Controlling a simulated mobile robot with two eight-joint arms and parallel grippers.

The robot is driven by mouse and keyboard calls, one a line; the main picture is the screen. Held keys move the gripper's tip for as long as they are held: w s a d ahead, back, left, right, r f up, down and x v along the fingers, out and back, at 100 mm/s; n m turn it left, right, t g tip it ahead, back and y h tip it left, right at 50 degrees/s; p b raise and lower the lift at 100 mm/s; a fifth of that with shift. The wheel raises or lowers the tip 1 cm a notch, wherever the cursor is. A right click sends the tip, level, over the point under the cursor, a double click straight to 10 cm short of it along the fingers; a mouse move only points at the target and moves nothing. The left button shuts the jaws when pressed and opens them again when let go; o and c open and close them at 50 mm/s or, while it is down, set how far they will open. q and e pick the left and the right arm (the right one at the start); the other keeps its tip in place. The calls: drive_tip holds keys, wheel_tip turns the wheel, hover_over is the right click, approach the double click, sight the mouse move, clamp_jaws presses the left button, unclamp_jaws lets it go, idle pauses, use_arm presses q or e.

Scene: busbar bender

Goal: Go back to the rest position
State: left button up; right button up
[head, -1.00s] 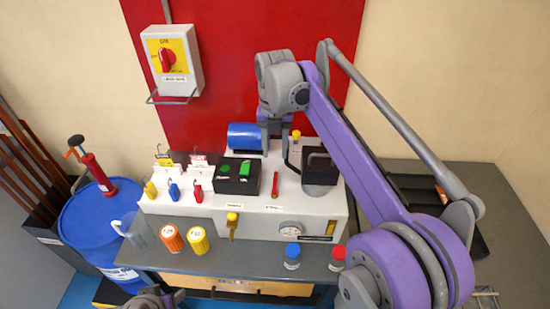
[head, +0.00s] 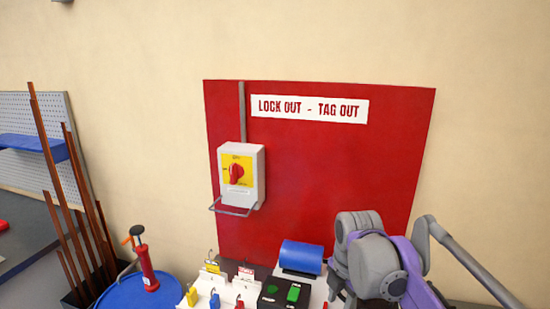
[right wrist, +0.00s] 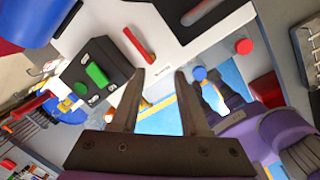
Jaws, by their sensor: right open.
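My right gripper (right wrist: 155,102) is open in the right wrist view, with nothing between its fingers. It hangs over the front of the white bender machine (right wrist: 200,30). In the head view my right arm comes in from the lower right, and its fingers are mostly hidden behind the wrist. The machine's black control box with a green switch (head: 284,292) shows at the bottom edge, with a blue cylinder (head: 301,256) behind it. My left gripper is not in the head view.
A grey switch box with a red knob (head: 240,174) hangs on the red lock out - tag out board (head: 320,180). Padlocks and tags stand on a white rack (head: 225,288). A blue drum (head: 130,292) with a red pump (head: 148,268) and brown bars (head: 65,190) are at left.

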drive_tip(key=s+d+f+m+t, duration=0.1)
drive_tip(key=s+f+m+t, duration=0.1)
drive_tip(key=s+f+m, duration=0.5)
drive_tip(key=s+d+f+m+t, duration=0.1)
drive_tip(key=s+f+m+t, duration=0.1)
drive_tip(key=s+f+m, duration=0.5)
drive_tip(key=s+m, duration=0.5)
drive_tip(key=m, duration=0.5)
drive_tip(key=shift+s+d+f, duration=0.25)
drive_tip(key=shift+d, duration=0.15)
drive_tip(key=shift+o, duration=0.4)
